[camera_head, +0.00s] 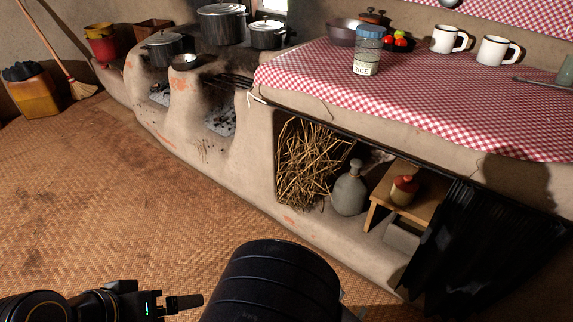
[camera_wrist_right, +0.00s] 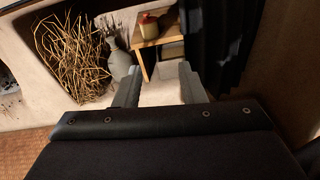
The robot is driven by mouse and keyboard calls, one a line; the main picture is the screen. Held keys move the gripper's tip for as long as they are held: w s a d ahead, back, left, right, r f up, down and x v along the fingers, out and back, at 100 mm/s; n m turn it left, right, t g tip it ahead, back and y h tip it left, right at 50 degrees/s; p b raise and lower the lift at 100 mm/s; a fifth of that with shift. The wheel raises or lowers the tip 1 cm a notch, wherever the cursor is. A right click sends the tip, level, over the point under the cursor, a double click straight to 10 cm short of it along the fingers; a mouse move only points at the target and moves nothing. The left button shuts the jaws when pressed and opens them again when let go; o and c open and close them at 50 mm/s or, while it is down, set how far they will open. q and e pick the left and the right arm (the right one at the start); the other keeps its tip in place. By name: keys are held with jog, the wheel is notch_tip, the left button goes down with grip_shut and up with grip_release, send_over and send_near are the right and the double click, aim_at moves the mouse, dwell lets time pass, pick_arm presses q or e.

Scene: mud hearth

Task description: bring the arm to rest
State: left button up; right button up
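My right gripper (camera_wrist_right: 159,70) shows in the right wrist view with its two grey fingers apart. Nothing is between them. In the head view the large black rounded part of my arm at the bottom middle hides most of that gripper. Only a small grey piece shows beside it. My left arm comes in at the bottom left of the head view, over the woven floor. A dark finger-like part (camera_head: 185,303) sticks out at its end, and I cannot tell the gap there. I see no object held.
The counter with a red checked cloth (camera_head: 450,105) bears a rice jar (camera_head: 367,50) and two mugs (camera_head: 448,39). Below are straw (camera_head: 308,165), a grey jug (camera_head: 350,188), a wooden stool (camera_head: 418,208) and a black curtain (camera_head: 490,245). The woven floor (camera_head: 120,200) at left is clear.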

jog(key=s+d+r+m+g+y+p, duration=0.3)
jog(key=d+r+m+g+p, duration=0.1)
jog(key=r+m+g+p, duration=0.4)
jog(key=s+d+r+m+g+y+p, duration=0.2)
jog(key=s+d+r+m+g+p, duration=0.15)
jog(key=r+m+g+p, duration=0.4)
notch_tip(320, 180, up, 25)
jog(key=w+d+m+t+y+p, duration=0.1)
jog(key=w+m+t+y+p, duration=0.1)
jog(key=m+t+y+p, duration=0.6)
jog(key=m+y+p, duration=0.1)
jog(key=m+p, duration=0.4)
jog(key=p, duration=0.1)
jog(key=shift+w+d, duration=0.3)
jog(key=shift+w, duration=0.1)
